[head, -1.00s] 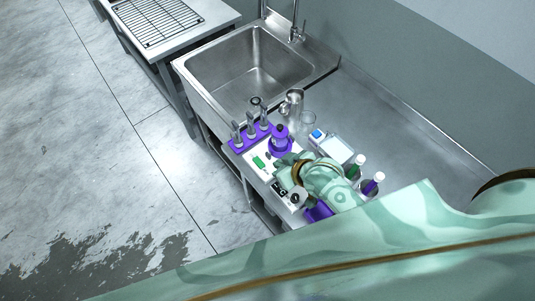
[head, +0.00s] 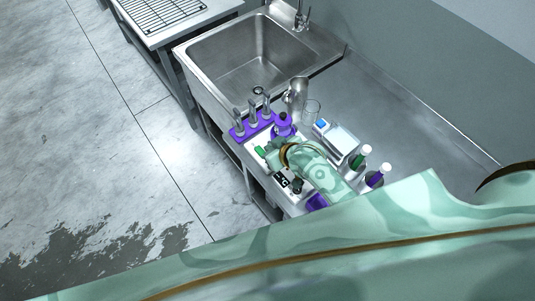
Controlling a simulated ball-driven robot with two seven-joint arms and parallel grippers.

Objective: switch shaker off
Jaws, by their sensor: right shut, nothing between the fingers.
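The shaker appears to be the white unit (head: 256,141) on the steel counter, beside the sink. It has a small green part (head: 261,152) on top and a dark control panel (head: 282,180) towards its near end. My right gripper (head: 271,158), on a mint-green arm coming in from the right, is shut and empty. It is low over the middle of the white unit, close to the green part, and hides part of the top. I cannot tell whether it touches. The switch's position is too small to read. My left gripper is not in view.
A purple rack (head: 240,132) with metal cylinders and a purple flask (head: 283,126) stand at the unit's far end. A metal jug (head: 297,90), a glass beaker (head: 311,108), a white blue-capped container (head: 341,143) and two white-capped bottles (head: 364,153) stand nearby. The sink (head: 253,57) lies beyond.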

